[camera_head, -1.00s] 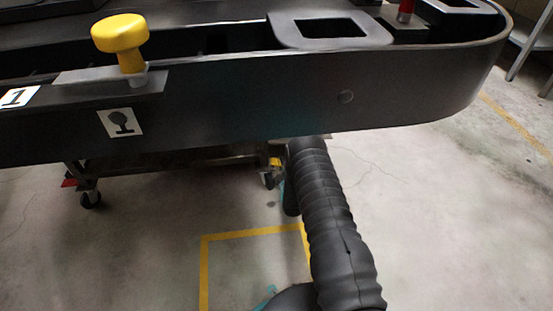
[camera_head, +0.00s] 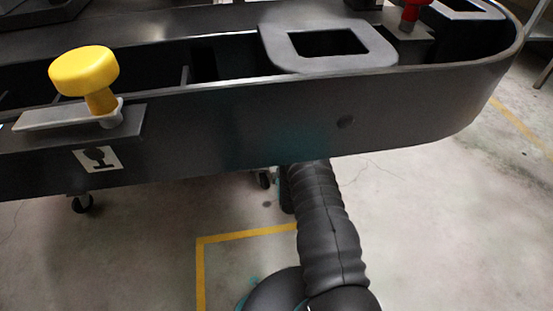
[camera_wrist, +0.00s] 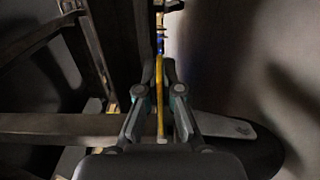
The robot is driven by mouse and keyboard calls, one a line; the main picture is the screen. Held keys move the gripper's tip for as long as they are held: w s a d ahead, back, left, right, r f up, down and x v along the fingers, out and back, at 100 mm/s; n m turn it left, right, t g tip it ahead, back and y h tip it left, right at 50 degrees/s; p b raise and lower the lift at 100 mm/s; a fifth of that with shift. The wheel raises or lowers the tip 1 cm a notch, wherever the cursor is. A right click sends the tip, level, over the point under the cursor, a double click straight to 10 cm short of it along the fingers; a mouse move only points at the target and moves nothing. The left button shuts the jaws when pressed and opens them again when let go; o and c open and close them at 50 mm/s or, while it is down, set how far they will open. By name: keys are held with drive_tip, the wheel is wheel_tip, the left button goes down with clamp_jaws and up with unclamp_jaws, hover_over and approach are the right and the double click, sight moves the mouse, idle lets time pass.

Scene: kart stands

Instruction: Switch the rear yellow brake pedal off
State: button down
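A yellow mushroom-shaped pedal (camera_head: 84,72) stands on a grey bracket at the left of the head view, on the upper edge of the dark kart stand (camera_head: 235,125). It leans a little, with its round cap toward the upper left. I cannot tell from its look whether it is on or off. My gripper is hidden in the head view, where my dark arm runs under the stand. In the wrist view my gripper (camera_wrist: 160,72) has a narrow gap between its fingers, with a yellow strip seen through it. It holds nothing that I can see, and the pedal is not recognisable there.
A red knob (camera_head: 410,12) stands at the upper right of the stand, beside a grey square frame (camera_head: 280,50). A pictogram label (camera_head: 97,159) is below the pedal. A dark beam (camera_wrist: 60,126) crosses left of my gripper. Yellow lines (camera_head: 245,235) mark the open floor.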

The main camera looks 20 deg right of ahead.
drive_tip(key=c, duration=1.3)
unclamp_jaws()
drive_tip(key=shift+c, duration=0.2)
drive_tip(key=shift+s, duration=0.1)
drive_tip(key=s+a, duration=0.2)
drive_tip(key=s, duration=0.9)
drive_tip(key=shift+s, duration=0.35)
